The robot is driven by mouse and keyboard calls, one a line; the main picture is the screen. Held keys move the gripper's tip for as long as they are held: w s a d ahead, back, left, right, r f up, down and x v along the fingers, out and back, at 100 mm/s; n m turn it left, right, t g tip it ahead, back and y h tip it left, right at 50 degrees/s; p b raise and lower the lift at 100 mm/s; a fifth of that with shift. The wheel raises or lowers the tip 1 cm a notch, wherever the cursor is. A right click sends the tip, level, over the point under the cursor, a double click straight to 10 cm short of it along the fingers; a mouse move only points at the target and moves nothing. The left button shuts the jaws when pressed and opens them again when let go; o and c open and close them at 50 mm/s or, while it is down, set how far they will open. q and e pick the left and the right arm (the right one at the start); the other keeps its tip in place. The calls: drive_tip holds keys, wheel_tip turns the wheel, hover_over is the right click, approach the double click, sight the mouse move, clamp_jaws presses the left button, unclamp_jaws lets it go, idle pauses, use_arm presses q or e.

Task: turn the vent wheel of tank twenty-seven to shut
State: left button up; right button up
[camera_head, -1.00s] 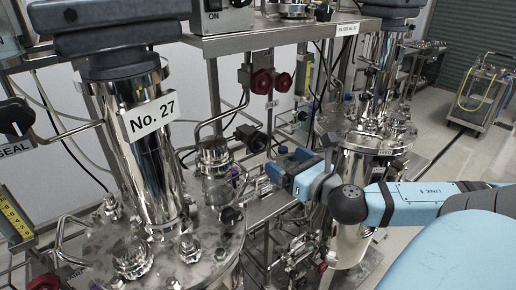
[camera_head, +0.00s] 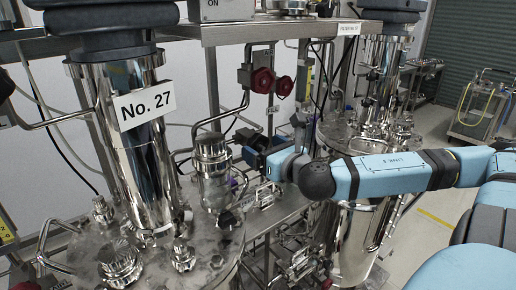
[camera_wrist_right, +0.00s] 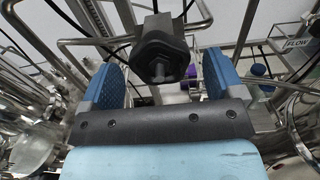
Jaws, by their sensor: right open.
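Tank twenty-seven (camera_head: 150,190) stands at the left of the head view, a shiny steel vessel with a "No. 27" plate (camera_head: 144,104) on its column. A black wheel (camera_head: 245,136) on a pipe stands right of it, partly behind my right gripper (camera_head: 250,154). In the right wrist view a black lobed wheel (camera_wrist_right: 162,50) sits between the two blue fingers of my right gripper (camera_wrist_right: 162,82), with space on both sides. The gripper is open and apart from the wheel's sides. No vent label is readable. My left gripper is out of view.
Two red wheels (camera_head: 262,80) hang on the frame above my right gripper. A second steel tank (camera_head: 352,238) stands close behind my right arm. Pipes and a steel shelf (camera_head: 270,29) crowd the space; open floor (camera_head: 440,200) lies at the right.

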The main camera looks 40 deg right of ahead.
drive_tip(key=shift+w+d, duration=0.2)
drive_tip(key=shift+w, duration=1.05)
drive_tip(key=c, duration=0.9)
